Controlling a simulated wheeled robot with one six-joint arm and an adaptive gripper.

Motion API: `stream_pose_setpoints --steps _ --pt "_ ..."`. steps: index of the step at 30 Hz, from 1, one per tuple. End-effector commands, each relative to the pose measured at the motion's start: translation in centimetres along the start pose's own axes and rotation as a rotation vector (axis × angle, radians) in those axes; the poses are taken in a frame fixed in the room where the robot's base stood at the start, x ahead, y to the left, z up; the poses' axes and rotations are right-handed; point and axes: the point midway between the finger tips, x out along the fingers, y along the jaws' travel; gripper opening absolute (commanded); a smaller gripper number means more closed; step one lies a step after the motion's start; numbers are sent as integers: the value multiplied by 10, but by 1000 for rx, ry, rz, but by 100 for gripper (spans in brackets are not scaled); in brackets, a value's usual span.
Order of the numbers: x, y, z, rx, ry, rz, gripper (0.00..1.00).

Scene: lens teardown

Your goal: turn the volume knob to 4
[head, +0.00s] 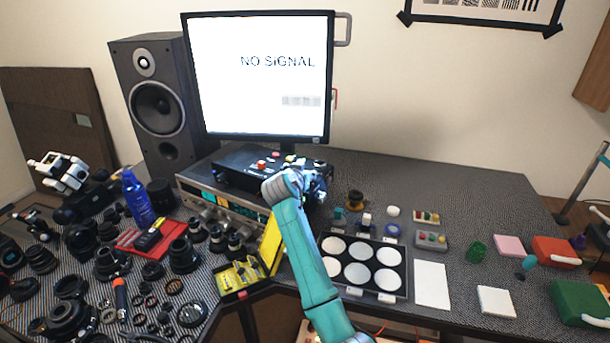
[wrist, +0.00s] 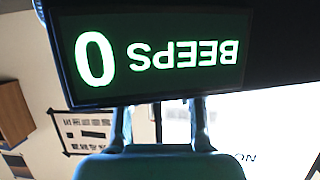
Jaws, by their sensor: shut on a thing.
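A black control box (head: 233,177) with coloured buttons on top stands on the silver amplifier below the monitor. My gripper (head: 316,186) is at the right end of this box, with the teal arm in front of it. In the wrist view my gripper's fingers (wrist: 160,122) reach in behind a lit display (wrist: 155,58). The display is upside down there and reads BEEPS 0 in white and green. The gripper is shut on what seems to be the volume knob. The knob itself, its pointer and its scale are hidden in both views.
The monitor (head: 262,75) reads NO SIGNAL, and a speaker (head: 155,100) stands to its left. Lenses and tools crowd the left of the table. A tray of white discs (head: 362,262) lies right of my arm. The silver amplifier (head: 222,204) has knobs along its front.

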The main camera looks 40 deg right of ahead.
Motion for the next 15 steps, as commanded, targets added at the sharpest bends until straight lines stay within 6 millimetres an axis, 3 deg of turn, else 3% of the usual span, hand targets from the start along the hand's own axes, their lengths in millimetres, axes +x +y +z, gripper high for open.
stream_pose_setpoints --steps 15 --pt "0 -1 0 183 -2 450 3"
